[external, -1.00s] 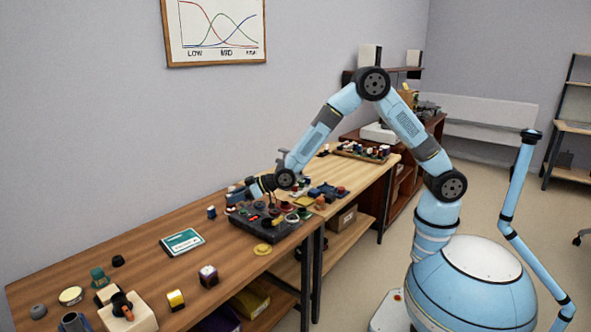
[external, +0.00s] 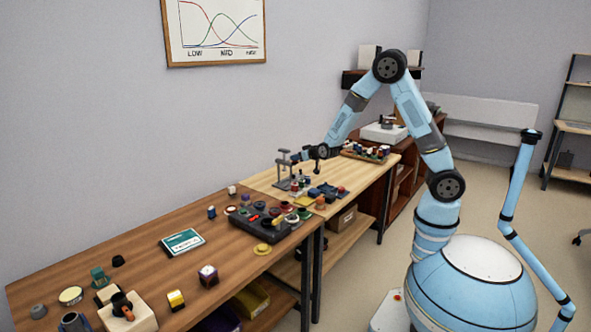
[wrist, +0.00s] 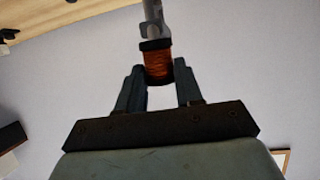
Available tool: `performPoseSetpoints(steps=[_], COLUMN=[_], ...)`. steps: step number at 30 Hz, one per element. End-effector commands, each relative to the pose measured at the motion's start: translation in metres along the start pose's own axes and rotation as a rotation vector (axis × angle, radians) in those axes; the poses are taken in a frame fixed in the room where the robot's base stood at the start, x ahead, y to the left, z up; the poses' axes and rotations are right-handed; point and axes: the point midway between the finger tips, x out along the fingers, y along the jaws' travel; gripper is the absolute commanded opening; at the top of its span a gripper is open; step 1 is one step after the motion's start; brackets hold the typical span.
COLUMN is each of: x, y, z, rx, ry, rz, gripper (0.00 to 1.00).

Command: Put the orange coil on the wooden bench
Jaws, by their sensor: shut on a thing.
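The orange coil (wrist: 158,66), a copper-orange winding with dark ends, sits between the fingertips of my gripper (wrist: 160,85) in the wrist view. A grey metal rod (wrist: 151,18) lines up with its far end; I cannot tell whether they touch. In the external view my gripper (external: 304,157) is above the light wooden bench (external: 354,187), beside the top of a grey stand (external: 283,165). The coil is too small to make out there. A darker wooden bench (external: 130,251) adjoins at the left.
A black control box (external: 262,229) and several small parts lie where the benches meet. A parts tray (external: 352,156) stands at the light bench's far end. A teal-and-white box (external: 183,242) lies on the dark bench, with bare wood around it.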

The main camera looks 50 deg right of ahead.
Motion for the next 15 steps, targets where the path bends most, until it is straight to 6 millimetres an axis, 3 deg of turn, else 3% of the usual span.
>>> performPoseSetpoints(steps=[1, 6, 10, 15], x=[0.001, 0.001, 0.000, 0.000], y=[0.018, 0.061, 0.078, 0.083], z=[0.008, 0.029, 0.037, 0.039], rx=[0.014, 0.052, 0.067, 0.072], ry=[-0.004, -0.002, -0.001, 0.000], rz=[0.036, 0.126, 0.163, 0.173], gripper=[0.05, 0.05, 0.05, 0.05])
